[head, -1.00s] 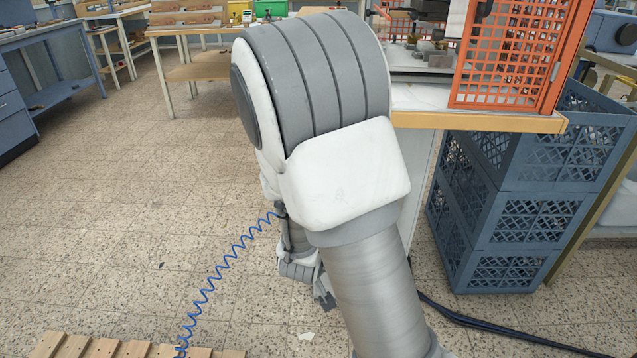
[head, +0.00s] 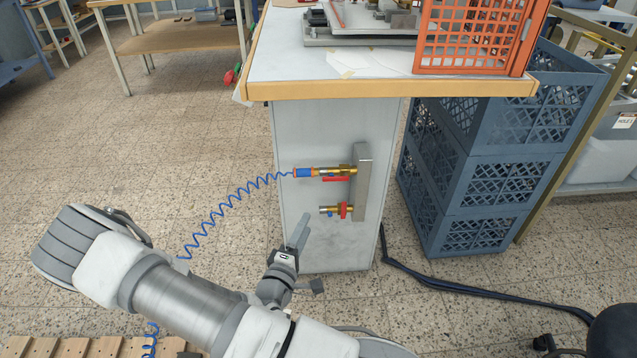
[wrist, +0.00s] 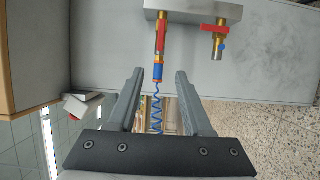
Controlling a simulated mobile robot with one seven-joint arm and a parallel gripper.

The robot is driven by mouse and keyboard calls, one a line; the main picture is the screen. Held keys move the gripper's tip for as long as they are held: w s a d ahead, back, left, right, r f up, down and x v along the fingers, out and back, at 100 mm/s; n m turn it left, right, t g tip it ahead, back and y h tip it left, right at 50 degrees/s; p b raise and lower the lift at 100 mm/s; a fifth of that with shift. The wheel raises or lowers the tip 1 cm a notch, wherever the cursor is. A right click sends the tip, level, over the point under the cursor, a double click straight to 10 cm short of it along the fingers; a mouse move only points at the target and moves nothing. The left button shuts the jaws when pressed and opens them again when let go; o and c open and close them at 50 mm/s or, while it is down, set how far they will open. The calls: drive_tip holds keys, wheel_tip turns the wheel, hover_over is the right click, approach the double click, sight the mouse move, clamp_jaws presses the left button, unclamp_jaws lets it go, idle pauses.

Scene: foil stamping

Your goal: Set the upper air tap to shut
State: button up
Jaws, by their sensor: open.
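The upper air tap (head: 338,173) is brass, on a grey manifold block (head: 363,180) on the bench's side panel. Its red lever lies along the pipe, and a blue coiled hose (head: 236,196) joins its left end. The lower tap (head: 336,210) has a red handle set across its pipe and no hose. In the wrist view, the upper tap (wrist: 161,38) is left and the lower tap (wrist: 216,40) right. My gripper (head: 300,232) is open and empty, below and left of the taps. In the wrist view, the hose's blue connector appears between my fingertips (wrist: 159,76); contact cannot be told.
The bench top (head: 290,60) overhangs the panel and carries an orange crate (head: 470,35). Stacked blue crates (head: 480,170) stand to the right. A dark cable (head: 450,290) lies on the floor. A wooden pallet (head: 75,347) is at lower left; floor left of the bench is free.

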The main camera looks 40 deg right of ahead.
sight(328, 180)
drive_tip(key=b+x, duration=0.4)
drive_tip(key=x, duration=1.3)
drive_tip(key=shift+f, duration=0.1)
clamp_jaws()
